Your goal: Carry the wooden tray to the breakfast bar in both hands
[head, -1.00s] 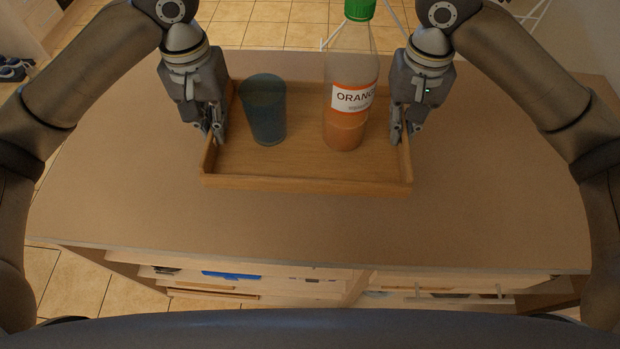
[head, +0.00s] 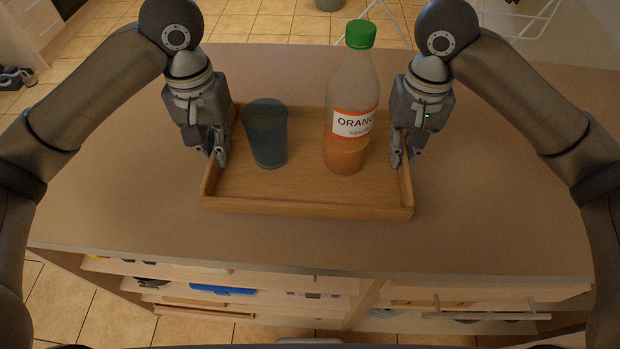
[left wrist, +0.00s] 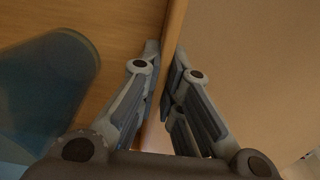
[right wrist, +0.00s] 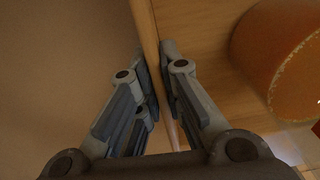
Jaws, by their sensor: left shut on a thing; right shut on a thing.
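The wooden tray (head: 310,208) is level over the tan counter; I cannot tell whether it touches the top. A dark blue tumbler (head: 266,135) stands upright in its left half. An orange juice bottle (head: 350,125) with a green cap stands upright in its right half. My left gripper (head: 217,158) is shut on the tray's left wall, and the left wrist view shows that wall (left wrist: 172,25) between the fingers. My right gripper (head: 401,160) is shut on the right wall, which shows between its fingers in the right wrist view (right wrist: 146,25).
The counter (head: 490,200) is bare around the tray on both sides and in front. Its front has open drawers or shelves with items, one of them blue (head: 222,290). Beyond it are a tiled floor, a white rack (head: 525,22) and shoes (head: 14,77) at far left.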

